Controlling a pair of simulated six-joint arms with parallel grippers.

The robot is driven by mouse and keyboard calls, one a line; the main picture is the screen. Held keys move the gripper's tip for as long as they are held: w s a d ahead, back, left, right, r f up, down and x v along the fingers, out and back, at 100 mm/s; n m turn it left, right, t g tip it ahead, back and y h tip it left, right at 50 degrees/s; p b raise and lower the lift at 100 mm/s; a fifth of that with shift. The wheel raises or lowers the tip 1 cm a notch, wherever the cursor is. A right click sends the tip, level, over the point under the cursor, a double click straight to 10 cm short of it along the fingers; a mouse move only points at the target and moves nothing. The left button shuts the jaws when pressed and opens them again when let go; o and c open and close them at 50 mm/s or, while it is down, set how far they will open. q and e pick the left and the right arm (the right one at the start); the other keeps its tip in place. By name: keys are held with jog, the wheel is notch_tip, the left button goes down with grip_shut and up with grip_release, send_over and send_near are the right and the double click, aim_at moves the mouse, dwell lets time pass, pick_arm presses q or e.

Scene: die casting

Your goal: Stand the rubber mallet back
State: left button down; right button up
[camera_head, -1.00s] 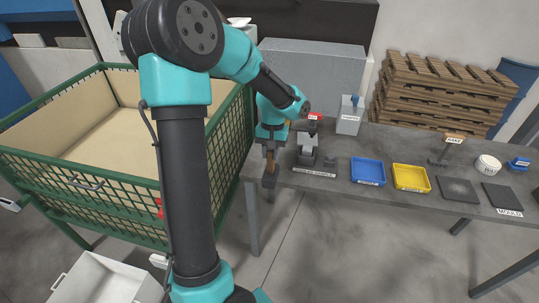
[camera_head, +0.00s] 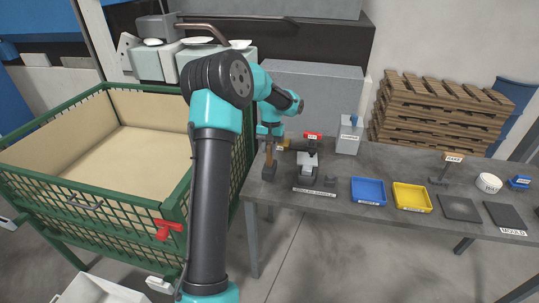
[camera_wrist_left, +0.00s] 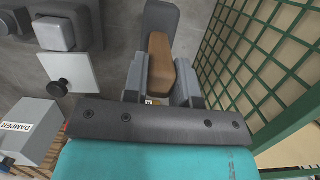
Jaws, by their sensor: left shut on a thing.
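The rubber mallet has a brown handle (camera_head: 270,157) and a dark head (camera_head: 267,172). It is upright, head down, at the left end of the grey table (camera_head: 340,205). My left gripper (camera_head: 270,139) is shut on the handle from above. In the left wrist view, the handle (camera_wrist_left: 160,65) lies between the fingers (camera_wrist_left: 161,88) and the dark head (camera_wrist_left: 158,18) is beyond it. I cannot tell whether the head touches the table. My right gripper is not in view.
Just right of the mallet stands a dark device with a grey block (camera_head: 308,162) and red tag. Further right are a damper box (camera_head: 348,135), blue tray (camera_head: 368,191) and yellow tray (camera_head: 411,197). A green mesh cart (camera_head: 120,215) stands close on the left.

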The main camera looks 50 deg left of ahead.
aim_at(269, 166)
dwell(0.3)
pick_arm(q)
jog(key=shift+w+a, duration=0.2)
jog(key=shift+f, duration=1.85)
jog(key=c, duration=0.9)
grip_release()
jog(key=r, duration=0.4)
jog(key=w+a+r, duration=0.1)
jog(key=r, duration=0.3)
jog(key=w+r, duration=0.1)
jog(key=r, duration=0.3)
jog(key=shift+a, duration=0.15)
